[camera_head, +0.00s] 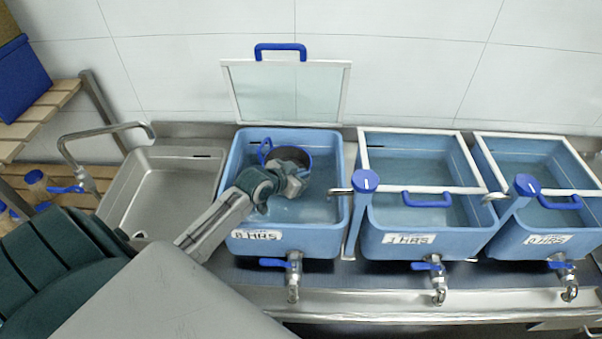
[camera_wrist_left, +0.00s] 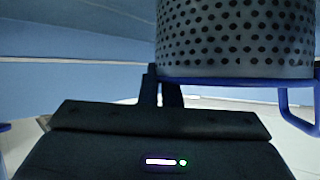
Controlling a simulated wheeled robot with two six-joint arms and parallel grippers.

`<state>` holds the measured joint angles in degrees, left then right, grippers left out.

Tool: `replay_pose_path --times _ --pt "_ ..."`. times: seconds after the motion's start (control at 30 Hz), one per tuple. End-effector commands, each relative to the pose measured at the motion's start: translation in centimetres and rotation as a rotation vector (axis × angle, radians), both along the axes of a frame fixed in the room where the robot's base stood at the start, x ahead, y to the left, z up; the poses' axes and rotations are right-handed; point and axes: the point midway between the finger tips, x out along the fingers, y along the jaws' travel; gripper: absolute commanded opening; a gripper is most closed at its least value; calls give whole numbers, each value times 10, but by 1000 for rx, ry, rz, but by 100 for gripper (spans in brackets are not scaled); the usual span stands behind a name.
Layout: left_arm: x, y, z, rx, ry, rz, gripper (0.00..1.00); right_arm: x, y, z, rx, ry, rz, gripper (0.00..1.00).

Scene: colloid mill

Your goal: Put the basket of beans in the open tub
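The open tub (camera_head: 240,210), labelled "8 HRS", is blue with its glass lid raised behind it. The basket (camera_head: 296,152), dark and round with a blue handle, is within the tub's outline near its back. In the left wrist view the perforated basket (camera_wrist_left: 236,38) shows with its blue rim along the lower edge. My left gripper (camera_head: 291,178) reaches over the tub's front left and partly hides the basket. Its fingers (camera_wrist_left: 160,85) are close together at the blue rim and appear shut on it. Beans are not visible. My right gripper is out of view.
Two more blue tubs, "1 HRS"-style labels on their fronts, stand to the right under lowered lids (camera_head: 425,190). A steel sink (camera_head: 170,190) is at the left. Taps (camera_head: 293,275) project from the tub fronts. The raised lid (camera_head: 290,92) stands behind the open tub.

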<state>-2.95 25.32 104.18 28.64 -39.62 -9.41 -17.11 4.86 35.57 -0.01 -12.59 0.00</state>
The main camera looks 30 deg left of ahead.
Motion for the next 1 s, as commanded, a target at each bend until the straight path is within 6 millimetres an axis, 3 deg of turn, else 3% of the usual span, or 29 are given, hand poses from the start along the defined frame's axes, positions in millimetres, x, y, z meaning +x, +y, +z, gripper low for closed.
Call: replay_pose_path --times 0.3,0.4,0.43,0.7,0.87,1.0 --pt "0 0 -6 0 -2 -1 0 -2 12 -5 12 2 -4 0" --pt "0 0 -7 -1 0 0 23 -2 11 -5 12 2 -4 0" --pt "0 0 -7 -1 0 0 26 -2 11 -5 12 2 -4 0" --pt "0 0 -6 0 0 0 26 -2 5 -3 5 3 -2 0" --pt "-1 0 11 1 0 0 26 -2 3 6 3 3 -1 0" --pt "-23 4 15 5 0 -4 26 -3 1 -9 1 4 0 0"
